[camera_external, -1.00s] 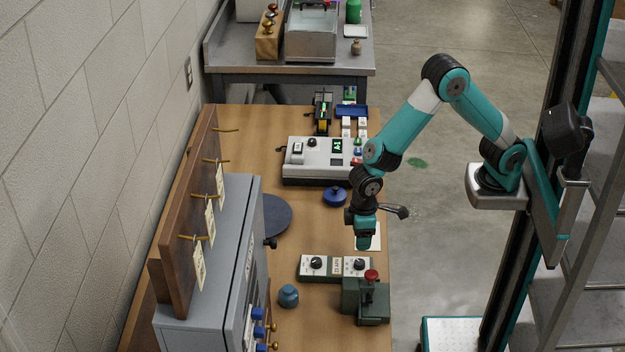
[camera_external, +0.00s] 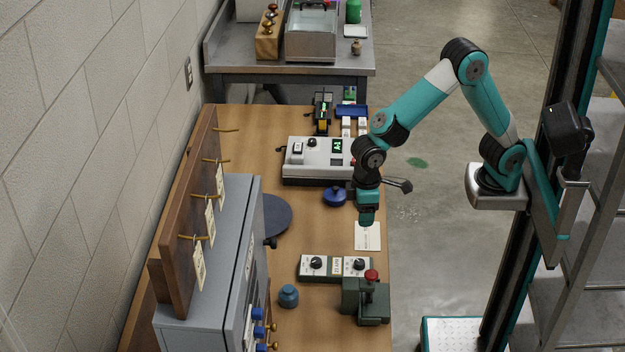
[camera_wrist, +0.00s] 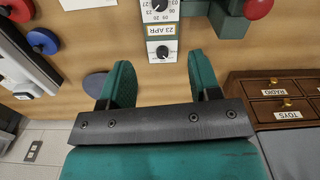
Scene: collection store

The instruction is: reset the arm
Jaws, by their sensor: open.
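My gripper (camera_external: 367,222) hangs from my teal and black arm above the right part of the wooden table, over a white card (camera_external: 368,236). In the wrist view its two teal fingers (camera_wrist: 160,85) stand apart with nothing between them. The table top shows between the fingers, below a date-stamp panel with two dark dials and a label reading 23 APR (camera_wrist: 160,32).
A grey device with a green display (camera_external: 317,160) and a blue round knob (camera_external: 334,196) stand behind. A grey cabinet (camera_external: 215,265) stands left.

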